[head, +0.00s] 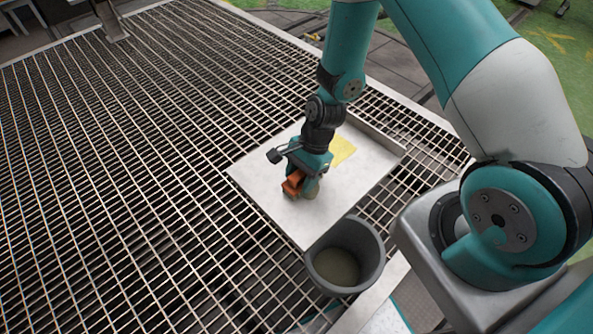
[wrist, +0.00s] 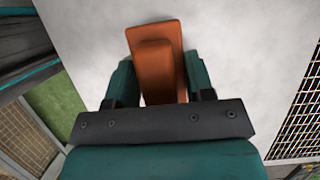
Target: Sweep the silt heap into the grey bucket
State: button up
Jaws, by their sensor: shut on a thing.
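My gripper (head: 303,182) is shut on an orange block-like tool (head: 292,183), low over the pale tray (head: 262,184). In the wrist view the tool (wrist: 154,45) sits between the two green fingers, over the pale surface. The grey bucket (head: 375,253) stands upright at the tray's near edge, with dull olive-brown matter (head: 337,267) low inside. I cannot tell whether the tool touches the tray.
A yellow patch (head: 342,150) lies on the tray behind my gripper. The tray has a raised rim along its far right side (head: 372,137). Open metal grating (head: 120,170) spreads around it, clear to the left. A green floor (head: 548,40) lies beyond the grating.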

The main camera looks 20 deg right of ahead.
aim_at(318, 208)
jog(key=shift+s+d+f, duration=0.1)
jog(key=shift+s+d, duration=0.3)
jog(key=shift+s, duration=0.75)
jog(key=shift+s+d+f, duration=0.1)
jog(key=shift+s+d, duration=0.3)
jog(key=shift+s, duration=0.8)
jog(key=shift+s+d+f, duration=0.1)
jog(key=shift+s+d, duration=0.3)
jog(key=shift+s, duration=0.75)
jog(key=shift+r+p, duration=0.15)
jog(key=shift+p, duration=0.2)
jog(key=shift+r+p, duration=0.85)
jog(key=shift+r, duration=0.1)
jog(key=shift+w, duration=0.1)
notch_tip(318, 208, up, 6)
jog(key=p, duration=0.5)
